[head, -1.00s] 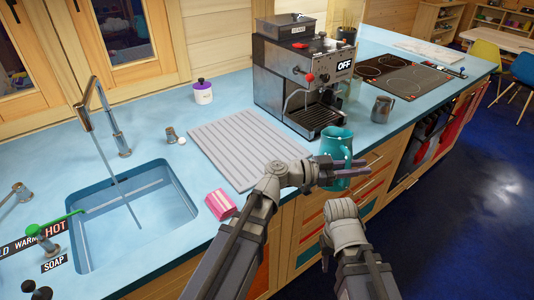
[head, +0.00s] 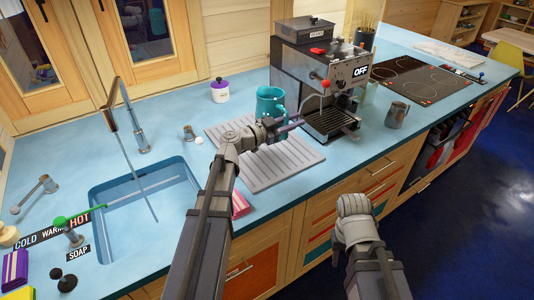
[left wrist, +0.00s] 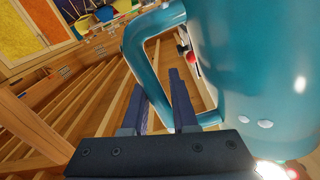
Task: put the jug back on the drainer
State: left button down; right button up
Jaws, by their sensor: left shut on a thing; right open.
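The teal jug (head: 268,101) is upright in the head view, over the back part of the grey ridged drainer (head: 283,166). My left gripper (head: 291,126) is shut on the jug's handle. In the left wrist view the jug (left wrist: 250,70) fills the right side, with the left gripper's fingers (left wrist: 163,100) at its handle. The jug's base is hidden behind my gripper, so I cannot tell whether it touches the drainer. My right gripper (head: 355,206) is open and empty, low in front of the counter.
The coffee machine (head: 322,75) stands just right of the drainer. The sink (head: 150,225) with its tap is on the left. A pink sponge (head: 240,205) lies at the drainer's front left.

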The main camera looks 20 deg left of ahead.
pick_arm(q)
jog(key=shift+w+a+r, duration=0.15)
jog(key=shift+a, duration=0.4)
notch_tip(320, 180, down, 6)
jog(key=b, duration=0.6)
jog(key=shift+f, duration=0.2)
notch_tip(320, 180, down, 4)
jog(key=b, duration=0.4)
jog(key=shift+d+r, duration=0.1)
jog(key=shift+r, duration=0.1)
jog(key=c, duration=0.7)
grip_release()
